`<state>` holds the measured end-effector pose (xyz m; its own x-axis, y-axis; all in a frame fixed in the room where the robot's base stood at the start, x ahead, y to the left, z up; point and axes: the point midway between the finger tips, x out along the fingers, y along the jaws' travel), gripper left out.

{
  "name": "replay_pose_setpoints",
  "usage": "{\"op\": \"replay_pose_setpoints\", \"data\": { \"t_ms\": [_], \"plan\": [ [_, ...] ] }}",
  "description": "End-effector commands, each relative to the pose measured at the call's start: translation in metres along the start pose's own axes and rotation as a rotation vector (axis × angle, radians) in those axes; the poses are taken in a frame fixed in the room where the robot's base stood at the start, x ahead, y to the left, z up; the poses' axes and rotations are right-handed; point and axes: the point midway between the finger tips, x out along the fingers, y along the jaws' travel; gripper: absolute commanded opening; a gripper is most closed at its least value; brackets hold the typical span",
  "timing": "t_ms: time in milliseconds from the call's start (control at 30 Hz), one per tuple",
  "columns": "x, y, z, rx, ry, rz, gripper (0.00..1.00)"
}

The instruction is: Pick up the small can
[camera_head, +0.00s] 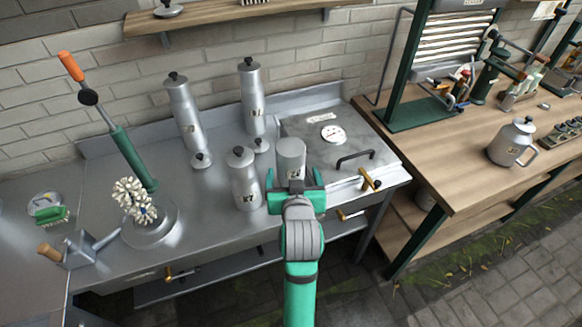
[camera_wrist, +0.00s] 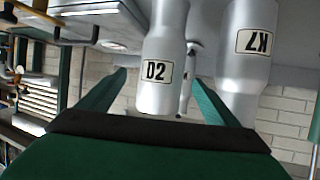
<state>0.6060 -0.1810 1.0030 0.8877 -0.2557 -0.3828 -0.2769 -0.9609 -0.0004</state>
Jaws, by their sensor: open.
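A small grey can marked D2 (camera_head: 291,150) stands on the steel counter, with a flat top and no lid knob. It also shows in the wrist view (camera_wrist: 162,98); its label reads opposite way up to that of its neighbour, so it seems upside down. My gripper (camera_head: 293,181) is open just in front of it, the fingers pointing at it. In the wrist view the can appears between my two fingertips (camera_wrist: 158,82); I cannot tell whether they reach around it. The other smaller can, K7 (camera_head: 244,183), stands upright with a black knob, just left; it shows right in the wrist view (camera_wrist: 248,85).
Two taller cans (camera_head: 186,118) (camera_head: 252,97) stand behind, near the wall. Small knobbed lids (camera_head: 201,160) (camera_head: 261,146) lie between. A steel box (camera_head: 350,135) with a handle is close right. A brush (camera_head: 134,198) stands left. A wooden bench (camera_head: 450,165) is right.

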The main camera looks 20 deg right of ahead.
Motion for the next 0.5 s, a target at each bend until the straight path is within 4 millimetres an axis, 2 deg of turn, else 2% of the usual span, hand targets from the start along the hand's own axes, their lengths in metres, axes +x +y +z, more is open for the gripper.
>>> {"op": "replay_pose_setpoints", "data": {
  "t_ms": [100, 267, 500],
  "plan": [
    [0.012, 0.0, 0.0, 0.0, -0.001, 0.0, 0.84],
    [0.021, -0.002, 0.0, -0.001, 0.0, -0.002, 0.84],
    [0.053, -0.004, -0.004, -0.001, -0.001, -0.003, 0.84]
  ]
}}
